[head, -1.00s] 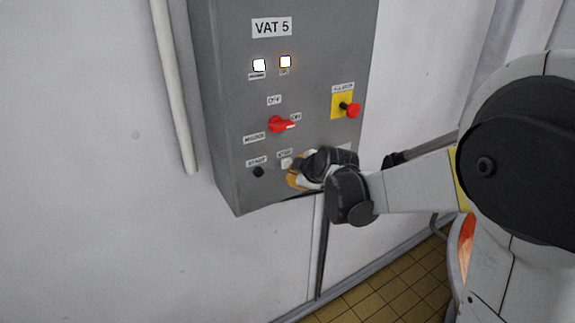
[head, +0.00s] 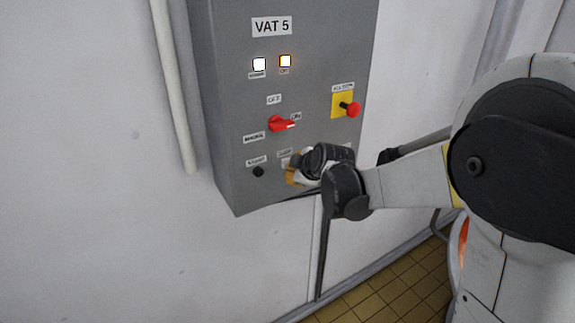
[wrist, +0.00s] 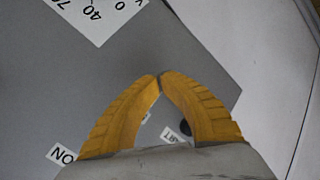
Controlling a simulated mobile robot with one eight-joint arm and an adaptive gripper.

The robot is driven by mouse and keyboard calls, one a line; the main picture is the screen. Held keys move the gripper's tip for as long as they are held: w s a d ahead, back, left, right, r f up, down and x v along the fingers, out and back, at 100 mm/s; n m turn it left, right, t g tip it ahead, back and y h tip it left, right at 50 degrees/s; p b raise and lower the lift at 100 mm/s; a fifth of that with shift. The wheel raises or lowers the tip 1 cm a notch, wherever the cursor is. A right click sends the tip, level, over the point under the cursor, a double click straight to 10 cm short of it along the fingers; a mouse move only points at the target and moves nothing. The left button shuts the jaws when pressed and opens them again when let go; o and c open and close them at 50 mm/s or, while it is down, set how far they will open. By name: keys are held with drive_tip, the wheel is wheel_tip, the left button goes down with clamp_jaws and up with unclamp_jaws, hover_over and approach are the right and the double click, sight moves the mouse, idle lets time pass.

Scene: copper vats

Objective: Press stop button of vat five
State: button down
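The grey control box (head: 230,120) labelled VAT 5 (head: 271,26) hangs on the wall. On its lower part, a black start button (head: 258,172) is at the left. The pale stop button (head: 285,163) is to its right under a small label, mostly hidden by my gripper. My gripper (head: 291,176) is at the box's lower front, right by the stop button; I cannot tell if it touches. In the wrist view, the yellow fingertips (wrist: 158,80) meet with nothing between them. The start button (wrist: 185,128) shows beside the right finger.
A red selector knob (head: 281,124) sits above the buttons. A red mushroom button on a yellow plate (head: 338,111) is up and right of my gripper. Two indicator lamps (head: 259,65) are lit near the top. A pipe (head: 172,90) runs left of the box.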

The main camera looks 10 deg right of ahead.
drive_tip(key=shift+w+a, duration=0.1)
drive_tip(key=shift+w, duration=0.25)
idle(0.6)
drive_tip(key=shift+s+d, duration=0.3)
drive_tip(key=shift+s, duration=0.65)
drive_tip(key=shift+s+d, duration=0.25)
drive_tip(key=shift+s, duration=0.55)
drive_tip(key=shift+s+d, duration=0.25)
drive_tip(key=shift+s, duration=0.5)
drive_tip(key=shift+s+d, duration=0.25)
drive_tip(key=shift+s, duration=0.55)
